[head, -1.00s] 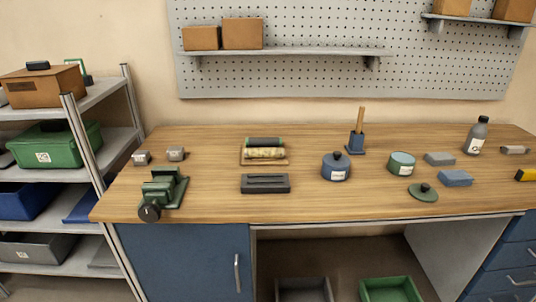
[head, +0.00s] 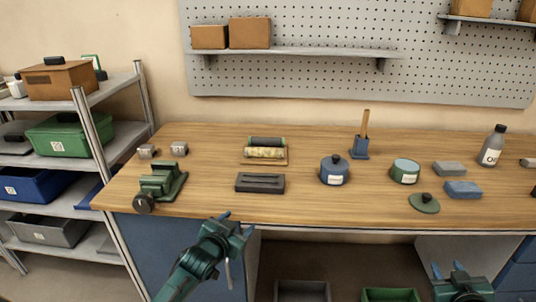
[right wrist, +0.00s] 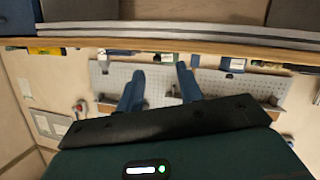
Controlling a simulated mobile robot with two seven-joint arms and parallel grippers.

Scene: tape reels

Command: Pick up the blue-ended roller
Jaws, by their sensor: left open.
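On the wooden bench top, a wooden rack (head: 278,162) holds a dark green roller (head: 266,141) and a pale yellow patterned roller (head: 264,152) lying side by side. I cannot make out blue ends on either one. My left gripper (head: 238,224) is open and empty at the bench's front edge, in front of the rack and apart from it. My right gripper (head: 448,268) is low in front of the bench, far right of the rack. Its two blue fingers stand apart with nothing between them in the right wrist view (right wrist: 158,88).
A dark grey slotted block (head: 260,183) lies just in front of the rack. A green vise (head: 163,181) stands left, a blue lidded pot (head: 334,170) and a green tin (head: 404,171) right. A steel shelf with bins (head: 40,187) stands at far left.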

